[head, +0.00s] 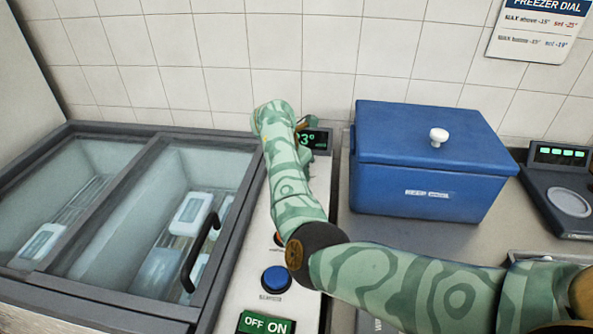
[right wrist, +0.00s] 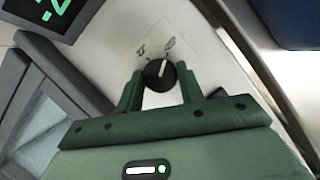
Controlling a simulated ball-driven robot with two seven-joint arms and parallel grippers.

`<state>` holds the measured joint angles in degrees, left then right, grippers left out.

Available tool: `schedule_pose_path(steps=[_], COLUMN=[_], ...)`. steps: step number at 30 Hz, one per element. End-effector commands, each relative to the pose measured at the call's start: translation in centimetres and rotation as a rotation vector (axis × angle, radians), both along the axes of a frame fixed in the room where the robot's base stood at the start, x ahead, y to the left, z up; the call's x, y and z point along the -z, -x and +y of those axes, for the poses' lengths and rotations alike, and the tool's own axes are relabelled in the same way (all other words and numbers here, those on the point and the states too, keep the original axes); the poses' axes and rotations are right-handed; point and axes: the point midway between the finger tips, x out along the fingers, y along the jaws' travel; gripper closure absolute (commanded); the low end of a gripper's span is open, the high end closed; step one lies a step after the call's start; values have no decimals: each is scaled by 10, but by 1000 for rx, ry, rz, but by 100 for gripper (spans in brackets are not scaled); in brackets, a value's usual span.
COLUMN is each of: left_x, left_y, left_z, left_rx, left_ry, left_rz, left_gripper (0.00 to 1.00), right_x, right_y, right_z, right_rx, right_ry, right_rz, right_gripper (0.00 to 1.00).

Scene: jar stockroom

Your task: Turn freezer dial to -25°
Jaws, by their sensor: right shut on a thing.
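The freezer dial (right wrist: 159,72) is a round black knob with a white pointer line on a pale panel, in the right wrist view. My right gripper (right wrist: 161,82) is shut on it, one green finger on each side. In the head view my patterned right forearm and hand hide the dial. A small black display with green digits (head: 317,139) shows beside the hand; only "3°" is readable, the rest is covered. Part of this display also shows in the right wrist view (right wrist: 48,12), tilted and cut off. My left gripper is not in view.
The glass-topped freezer (head: 130,140) with a black handle (head: 201,252) lies left of the panel. A blue box (head: 430,170) with a white knob stands close on the right. A blue button (head: 276,280) and an OFF/ON switch (head: 264,324) sit nearer. A FREEZER DIAL sign (head: 540,28) hangs behind.

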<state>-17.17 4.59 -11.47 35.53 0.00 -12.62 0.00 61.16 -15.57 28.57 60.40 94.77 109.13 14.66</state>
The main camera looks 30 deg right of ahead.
Motion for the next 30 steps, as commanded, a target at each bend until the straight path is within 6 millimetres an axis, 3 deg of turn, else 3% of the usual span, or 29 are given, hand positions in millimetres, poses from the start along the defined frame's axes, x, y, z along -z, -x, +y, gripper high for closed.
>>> schedule_pose_path(steps=[1, 2, 4, 12, 16, 30], left_x=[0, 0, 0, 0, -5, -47], left_y=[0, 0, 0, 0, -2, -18], left_z=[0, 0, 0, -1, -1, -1], left_rx=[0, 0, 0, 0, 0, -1], left_ry=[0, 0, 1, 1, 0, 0], left_rz=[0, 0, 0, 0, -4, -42], left_gripper=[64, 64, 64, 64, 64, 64], right_x=[1, 1, 1, 0, -11, -120], right_y=[0, 0, 0, 0, 1, 18], right_z=[1, 1, 1, 1, 4, 46], right_rx=[0, 0, -1, -1, -2, -2], right_ry=[-5, -5, -4, -2, -1, -4], right_rz=[2, 2, 2, 0, -2, -4], right_gripper=[86, 60, 41, 41, 41, 41])
